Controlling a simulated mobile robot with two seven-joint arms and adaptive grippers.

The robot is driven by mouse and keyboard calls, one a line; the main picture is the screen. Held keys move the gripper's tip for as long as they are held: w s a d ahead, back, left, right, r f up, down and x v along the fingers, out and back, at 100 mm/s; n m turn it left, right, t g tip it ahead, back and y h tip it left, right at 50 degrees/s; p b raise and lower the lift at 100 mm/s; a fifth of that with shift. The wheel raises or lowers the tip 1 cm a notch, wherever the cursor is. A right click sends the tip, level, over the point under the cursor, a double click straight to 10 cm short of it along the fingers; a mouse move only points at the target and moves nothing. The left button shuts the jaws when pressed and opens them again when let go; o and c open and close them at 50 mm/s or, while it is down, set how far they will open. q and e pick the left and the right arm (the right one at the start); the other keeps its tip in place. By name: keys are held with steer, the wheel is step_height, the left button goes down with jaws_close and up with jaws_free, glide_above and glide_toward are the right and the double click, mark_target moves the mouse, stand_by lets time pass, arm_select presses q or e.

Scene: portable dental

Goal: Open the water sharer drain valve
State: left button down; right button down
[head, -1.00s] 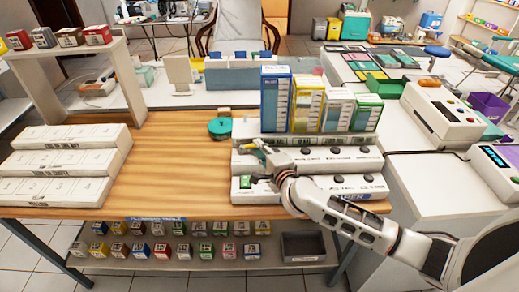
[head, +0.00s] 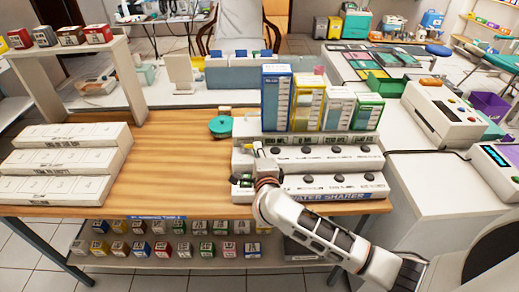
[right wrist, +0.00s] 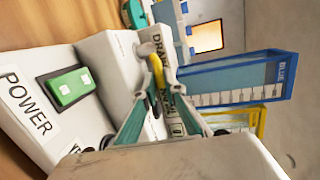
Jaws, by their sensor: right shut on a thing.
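The water sharer (head: 340,197) is a white stepped unit at the right of the wooden table. In the right wrist view its drain valve (right wrist: 157,72) is a yellow lever on a grey knob, beside a partly hidden "DRAIN VALVE" label (right wrist: 182,100). In the head view the yellow lever (head: 249,147) shows just beyond my right gripper (head: 254,156). In the right wrist view the teal fingers of my right gripper (right wrist: 160,80) stand on both sides of the lever, shut on it. The exact contact is partly hidden. My left gripper is not in view.
A green power switch (right wrist: 69,88) sits close to the fingers. Blue (head: 276,98), yellow (head: 307,104), white and green upright containers stand behind the valve. A teal round item (head: 220,126) lies left of it. The table's middle (head: 180,165) is clear.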

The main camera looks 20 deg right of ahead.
steer(key=m+h, duration=0.1)
steer(key=a+m+g+h, duration=0.1)
steer(key=h, duration=0.1)
steer(key=s+a+m+h, duration=0.1)
steer(key=shift+m+g+h, duration=0.3)
steer(key=shift+m+g, duration=0.1)
steer(key=shift+h, duration=0.3)
steer(key=shift+a+m, duration=0.1)
steer(key=shift+m, duration=0.2)
steer(key=c, duration=2.4)
jaws_free()
steer(key=shift+o, duration=0.2)
